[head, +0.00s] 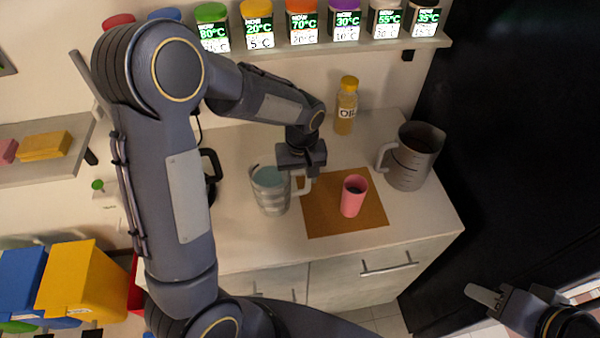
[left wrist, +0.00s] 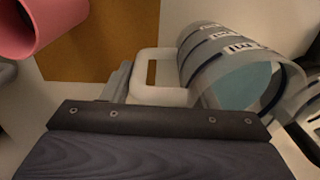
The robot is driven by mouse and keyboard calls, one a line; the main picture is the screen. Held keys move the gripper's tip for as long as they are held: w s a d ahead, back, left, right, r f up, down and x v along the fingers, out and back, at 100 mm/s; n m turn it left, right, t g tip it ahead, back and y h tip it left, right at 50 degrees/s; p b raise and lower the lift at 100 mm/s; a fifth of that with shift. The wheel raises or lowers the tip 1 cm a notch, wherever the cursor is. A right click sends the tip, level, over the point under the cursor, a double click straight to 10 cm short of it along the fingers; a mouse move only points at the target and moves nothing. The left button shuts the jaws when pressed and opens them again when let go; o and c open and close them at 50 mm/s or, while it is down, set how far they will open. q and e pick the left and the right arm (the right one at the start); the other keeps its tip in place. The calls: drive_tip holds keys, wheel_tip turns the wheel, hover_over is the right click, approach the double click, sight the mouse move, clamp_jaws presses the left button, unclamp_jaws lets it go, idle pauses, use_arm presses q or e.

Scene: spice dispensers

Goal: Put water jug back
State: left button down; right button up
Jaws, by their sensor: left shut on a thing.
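The water jug (head: 270,190) is clear with a white handle and bluish water inside. It is upright at the left edge of the brown mat (head: 345,225); I cannot tell whether it touches the counter. My left gripper (head: 304,176) is shut on the jug's handle, on the jug's right side. In the left wrist view the jug (left wrist: 235,75) shows at the right, with its pale handle (left wrist: 160,75) at the jaws. My right gripper (head: 485,296) is at the lower right, away from the counter; its jaws are not clear.
A pink cup (head: 353,196) stands on the mat, right of the jug. A grey pitcher (head: 411,157) stands at the counter's right, an oil bottle (head: 346,106) at the back. A dark kettle (head: 211,170) is left of the jug, partly behind my arm. Spice dispensers (head: 303,25) line the shelf above.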

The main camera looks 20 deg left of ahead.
use_arm(q)
drive_tip(key=c, duration=0.6)
unclamp_jaws()
drive_tip(key=shift+f, duration=0.1)
drive_tip(key=shift+o, duration=0.2)
wheel_tip(320, 180, up, 12)
drive_tip(key=shift+w+d+f+b, duration=0.1)
drive_tip(key=shift+d+f+b, duration=0.1)
drive_tip(key=shift+b, duration=0.15)
drive_tip(key=shift+a+r, duration=0.1)
drive_tip(key=shift+r, duration=0.2)
drive_tip(key=s+a+m+t+h, duration=0.2)
drive_tip(key=s+m+t+h, duration=0.2)
drive_tip(key=s, duration=1.6)
drive_tip(key=shift+s+r+m+t, duration=0.3)
drive_tip(key=shift+s+t, duration=0.1)
drive_tip(key=shift+t, duration=0.4)
